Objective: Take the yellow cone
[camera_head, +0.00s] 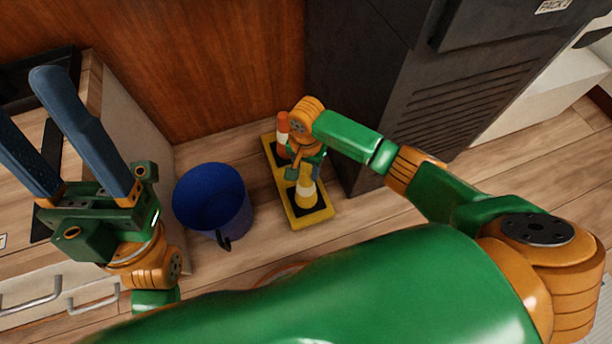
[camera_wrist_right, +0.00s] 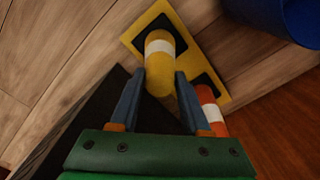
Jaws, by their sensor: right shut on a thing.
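The yellow cone (camera_head: 305,188), with a white band, is upright over a black square at the near end of a yellow board (camera_head: 319,215). It also shows in the right wrist view (camera_wrist_right: 159,75), between the blue fingers. My right gripper (camera_head: 304,171) is shut on it from above, and its upper part is partly hidden. I cannot tell whether its foot touches the board. An orange cone (camera_head: 282,122) with a white band stands at the board's far end and shows beside the right finger in the wrist view (camera_wrist_right: 208,98). My left gripper (camera_head: 24,98) is open and empty, fingers raised.
A blue bucket (camera_head: 206,232) with a dark handle stands on the wood floor left of the board. A dark vented cabinet (camera_head: 400,80) rises close on the right. A wooden panel (camera_head: 210,60) is behind. A drawer unit (camera_head: 125,130) stands at left.

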